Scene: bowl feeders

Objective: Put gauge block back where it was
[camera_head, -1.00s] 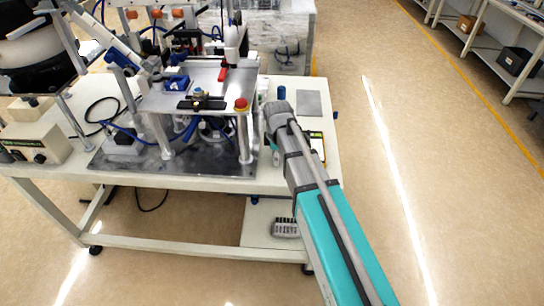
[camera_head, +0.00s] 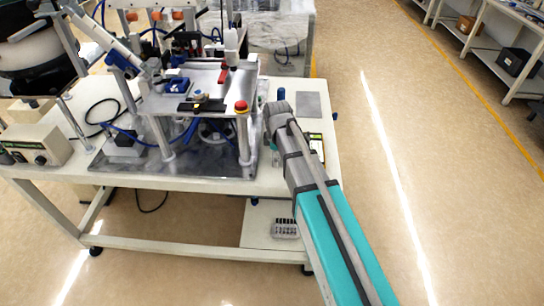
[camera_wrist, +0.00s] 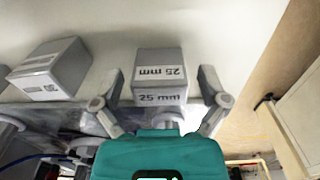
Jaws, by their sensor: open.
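In the wrist view a grey gauge block (camera_wrist: 159,76) marked "25 mm" on two faces sits between the two fingers of my gripper (camera_wrist: 161,88). The fingers are spread wide, one on each side of the block, with a visible gap to it on both sides. The block appears to rest on the pale table top. In the head view my arm reaches to the right part of the table, and its end hides my gripper and the block.
Another grey block (camera_wrist: 52,70) with a white label lies left of the fingers in the wrist view. In the head view a metal fixture (camera_head: 182,98) with a red button (camera_head: 241,106) stands left of my arm. A flat grey plate (camera_head: 309,104) lies at the table's right edge.

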